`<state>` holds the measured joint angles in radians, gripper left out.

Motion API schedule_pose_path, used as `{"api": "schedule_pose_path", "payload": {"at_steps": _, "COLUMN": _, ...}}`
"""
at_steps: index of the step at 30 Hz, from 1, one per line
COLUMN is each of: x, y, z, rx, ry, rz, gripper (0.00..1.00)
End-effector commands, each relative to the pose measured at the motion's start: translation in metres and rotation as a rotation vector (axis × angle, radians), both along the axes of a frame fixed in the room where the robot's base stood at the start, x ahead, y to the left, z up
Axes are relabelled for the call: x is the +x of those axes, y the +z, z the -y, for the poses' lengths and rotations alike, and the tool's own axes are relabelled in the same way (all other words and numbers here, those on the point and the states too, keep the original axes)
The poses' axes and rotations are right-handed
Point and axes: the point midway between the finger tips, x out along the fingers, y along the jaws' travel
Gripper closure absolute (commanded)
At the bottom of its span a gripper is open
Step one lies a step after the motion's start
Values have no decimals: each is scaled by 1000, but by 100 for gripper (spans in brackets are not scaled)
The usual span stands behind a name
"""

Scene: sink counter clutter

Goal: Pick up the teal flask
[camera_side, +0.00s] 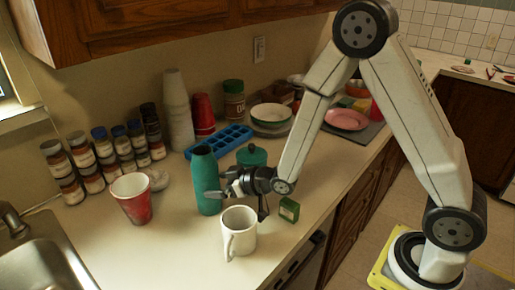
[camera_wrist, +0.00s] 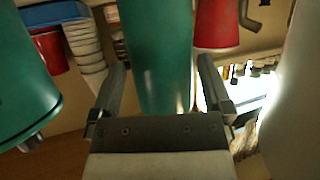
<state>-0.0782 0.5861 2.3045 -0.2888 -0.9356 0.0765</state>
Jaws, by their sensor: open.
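The teal flask (camera_side: 205,180) stands upright on the counter, between the red cup and the white mug in the side view. My gripper (camera_side: 222,188) is low at its right side, level with its lower body, one finger overlapping it in this view. In the wrist view the flask (camera_wrist: 158,50) shows between the two spread fingers of my gripper (camera_wrist: 159,68). The fingers are open, with a gap visible on each side of the flask. Whether the flask is fully between the fingertips or just beyond them I cannot tell.
A white mug (camera_side: 239,232) and a small green box (camera_side: 289,209) stand close to my gripper. A teal lidded pot (camera_side: 252,156) is just behind it. A red cup (camera_side: 132,197) stands left of the flask, and a blue tray (camera_side: 220,140) lies behind. The front-left counter is clear.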

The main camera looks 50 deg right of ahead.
Motion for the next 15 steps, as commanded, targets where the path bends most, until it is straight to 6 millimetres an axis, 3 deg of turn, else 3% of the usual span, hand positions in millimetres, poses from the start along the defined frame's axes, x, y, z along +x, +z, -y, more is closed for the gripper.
{"api": "schedule_pose_path", "payload": {"at_steps": 6, "x": 20, "y": -9, "z": -7, "rx": 0, "ry": 0, "rz": 1, "gripper": 0}}
{"api": "schedule_pose_path", "payload": {"at_steps": 15, "x": 28, "y": -13, "z": -10, "rx": 0, "ry": -1, "rz": 0, "gripper": 0}}
